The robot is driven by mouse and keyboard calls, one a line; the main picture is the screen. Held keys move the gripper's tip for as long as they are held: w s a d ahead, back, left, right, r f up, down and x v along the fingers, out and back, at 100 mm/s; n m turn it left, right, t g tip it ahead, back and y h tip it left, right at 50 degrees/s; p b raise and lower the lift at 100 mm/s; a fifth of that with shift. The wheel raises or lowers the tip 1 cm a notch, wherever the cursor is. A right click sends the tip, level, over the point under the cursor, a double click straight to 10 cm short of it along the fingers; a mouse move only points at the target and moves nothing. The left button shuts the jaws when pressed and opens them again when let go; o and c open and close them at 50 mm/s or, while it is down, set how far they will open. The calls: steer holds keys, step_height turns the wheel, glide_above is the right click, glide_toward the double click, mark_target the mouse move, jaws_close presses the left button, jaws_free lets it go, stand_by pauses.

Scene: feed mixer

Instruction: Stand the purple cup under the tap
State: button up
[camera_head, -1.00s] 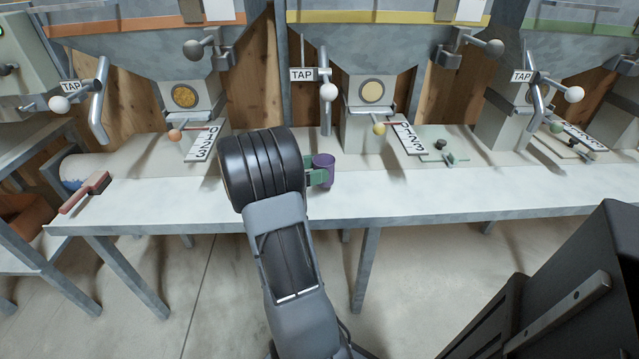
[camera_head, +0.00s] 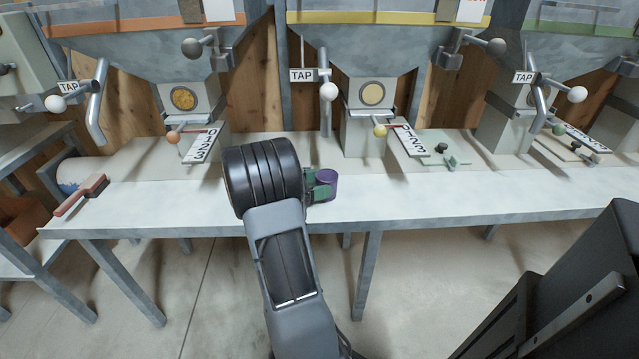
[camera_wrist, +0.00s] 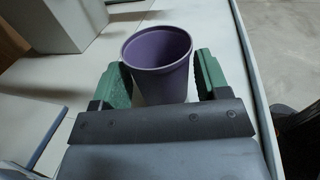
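The purple cup (camera_head: 328,181) is at the front middle of the bench, its open mouth up. In the wrist view the cup (camera_wrist: 160,72) stands between the two green fingers, and it looks empty inside. My gripper (camera_head: 321,188) is closed around it, one finger on each side; it also shows in the wrist view (camera_wrist: 162,82). I cannot tell whether the cup's base touches the bench. The middle tap (camera_head: 326,116), with a white ball handle and a TAP sign (camera_head: 302,75), hangs behind the cup. Other taps are at left (camera_head: 97,115) and right (camera_head: 540,105).
The white bench (camera_head: 440,195) is clear to the right of the cup. A red-handled brush (camera_head: 80,195) lies at the left end. Hopper outlets with coloured knobs and number plates (camera_head: 412,141) stand along the back. A green device (camera_head: 447,149) sits right of the middle outlet.

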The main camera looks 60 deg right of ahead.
steer(key=o, duration=0.3)
steer(key=shift+r, duration=0.3)
steer(key=p+v, duration=0.3)
steer(key=v, duration=0.9)
steer(key=s+a+m+t+y, duration=0.2)
steer(key=a+m+t+y, duration=0.1)
steer(key=a, duration=0.6)
steer(key=s+a+m+t+y, duration=0.2)
steer(key=a+t+y, duration=0.4)
steer(key=a, duration=0.4)
steer(key=s+a+r+m+t+y, duration=0.1)
steer(key=a+m+t+y, duration=0.3)
steer(key=a, duration=0.5)
steer(key=shift+s+a+m+t, duration=0.3)
steer(key=shift+s+m+t, duration=0.25)
steer(key=shift+t, duration=0.35)
